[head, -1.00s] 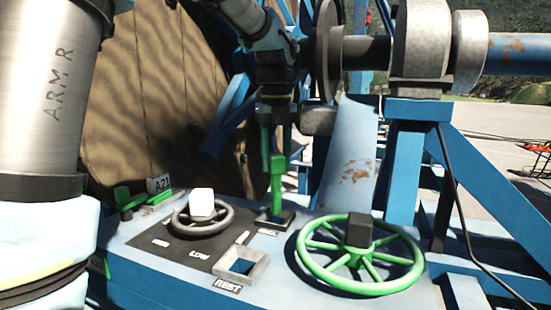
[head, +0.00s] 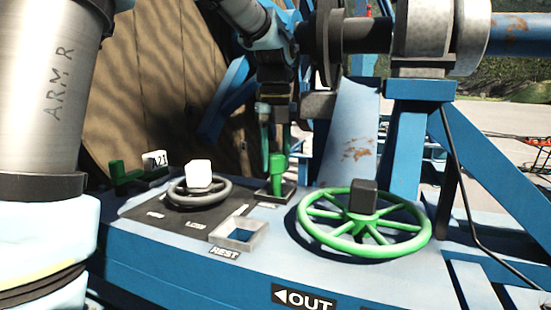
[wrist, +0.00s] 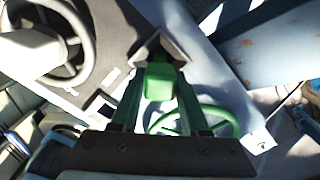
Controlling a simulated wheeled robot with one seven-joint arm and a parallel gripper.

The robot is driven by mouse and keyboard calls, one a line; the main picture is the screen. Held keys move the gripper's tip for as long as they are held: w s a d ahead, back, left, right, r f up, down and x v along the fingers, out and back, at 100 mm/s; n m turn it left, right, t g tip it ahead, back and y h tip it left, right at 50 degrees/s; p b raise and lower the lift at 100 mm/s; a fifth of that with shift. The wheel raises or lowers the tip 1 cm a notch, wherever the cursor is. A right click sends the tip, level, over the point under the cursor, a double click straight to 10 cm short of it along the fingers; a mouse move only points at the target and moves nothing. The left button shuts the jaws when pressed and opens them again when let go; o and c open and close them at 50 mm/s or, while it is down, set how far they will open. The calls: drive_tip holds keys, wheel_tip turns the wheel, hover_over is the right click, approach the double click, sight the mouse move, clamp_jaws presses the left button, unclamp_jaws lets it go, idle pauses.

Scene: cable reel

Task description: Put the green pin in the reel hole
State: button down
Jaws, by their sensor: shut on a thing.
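The green pin (head: 277,172) stands upright at the rear square socket (head: 287,190) on the blue console, and its lower end is hidden inside the socket's rim. My gripper (head: 275,150) is above it, its fingers closed around the pin's upper part. In the wrist view the green pin's block-shaped head (wrist: 160,86) sits between the two dark green fingers, with the socket's grey rim (wrist: 176,48) just beyond. How deep the pin sits cannot be told. A second square socket (head: 240,232), marked REST, is empty nearer the front.
A green handwheel (head: 310,232) is right of the socket, and a grey handwheel (head: 228,190) with a white block is left. A green lever (head: 125,177) and A21 tag are farther left. The large brown reel (head: 150,80) and blue frame (head: 402,155) stand behind.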

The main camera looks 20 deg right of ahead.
sight(275, 173)
drive_tip(key=shift+f+b, duration=0.55)
drive_tip(key=shift+f, duration=1.25)
drive_tip(key=shift+p, duration=0.35)
drive_tip(key=shift+c, duration=1.6)
unclamp_jaws()
wheel_tip(275, 173, up, 11)
drive_tip(key=shift+f+b, duration=0.1)
drive_tip(key=shift+b, duration=0.3)
